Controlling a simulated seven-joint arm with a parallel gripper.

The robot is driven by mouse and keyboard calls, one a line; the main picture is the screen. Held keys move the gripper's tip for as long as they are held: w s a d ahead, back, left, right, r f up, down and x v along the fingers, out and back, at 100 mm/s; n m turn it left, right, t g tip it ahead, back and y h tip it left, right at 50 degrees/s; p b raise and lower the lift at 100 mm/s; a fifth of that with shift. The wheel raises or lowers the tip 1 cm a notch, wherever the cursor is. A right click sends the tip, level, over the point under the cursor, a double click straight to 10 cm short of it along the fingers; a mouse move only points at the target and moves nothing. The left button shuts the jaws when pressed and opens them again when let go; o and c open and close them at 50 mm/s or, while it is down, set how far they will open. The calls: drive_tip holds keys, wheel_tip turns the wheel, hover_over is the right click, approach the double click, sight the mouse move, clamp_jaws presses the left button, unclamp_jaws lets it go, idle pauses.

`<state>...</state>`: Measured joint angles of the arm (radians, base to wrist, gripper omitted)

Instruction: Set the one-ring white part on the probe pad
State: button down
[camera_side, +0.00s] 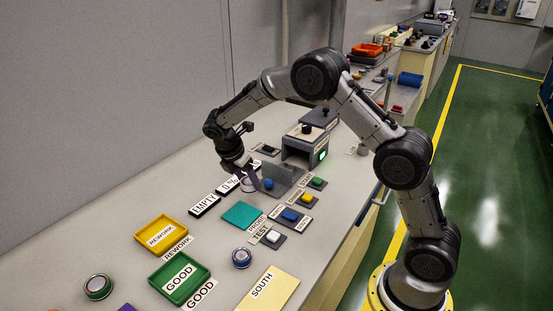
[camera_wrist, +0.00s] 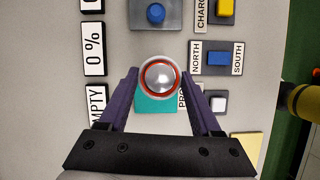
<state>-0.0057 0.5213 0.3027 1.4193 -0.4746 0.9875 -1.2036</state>
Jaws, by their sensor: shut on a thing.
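My gripper (camera_wrist: 159,78) is shut on a round white part (camera_wrist: 159,76) with a silvery domed top and a red ring at its rim. In the side view my gripper (camera_side: 248,181) is over the bench, beyond the teal probe pad (camera_side: 241,215); the held part is hard to make out there. In the wrist view the part covers the far edge of the probe pad (camera_wrist: 155,104), and the rest of the pad shows between the purple fingers. The part looks raised above the bench, but its exact height cannot be told.
A yellow REWORK tray (camera_side: 161,233) and a green GOOD tray (camera_side: 180,280) lie nearer the camera. Two other round parts stand by them, one at left (camera_side: 98,287) and one at right (camera_side: 241,257). A blue-button block (camera_side: 269,184) and a grey tester (camera_side: 304,146) are near my gripper.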

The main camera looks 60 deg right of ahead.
drive_tip(key=shift+n, duration=0.5)
drive_tip(key=a, duration=0.1)
drive_tip(key=a+f, duration=0.1)
drive_tip(key=a, duration=0.1)
drive_tip(key=shift+w+a+f, duration=0.25)
drive_tip(key=shift+a+f, duration=0.15)
drive_tip(key=shift+f, duration=2.5)
drive_tip(key=shift+f, duration=0.3)
unclamp_jaws()
drive_tip(key=shift+f, duration=0.1)
drive_tip(key=v, duration=1.4)
drive_tip(key=shift+s, duration=0.3)
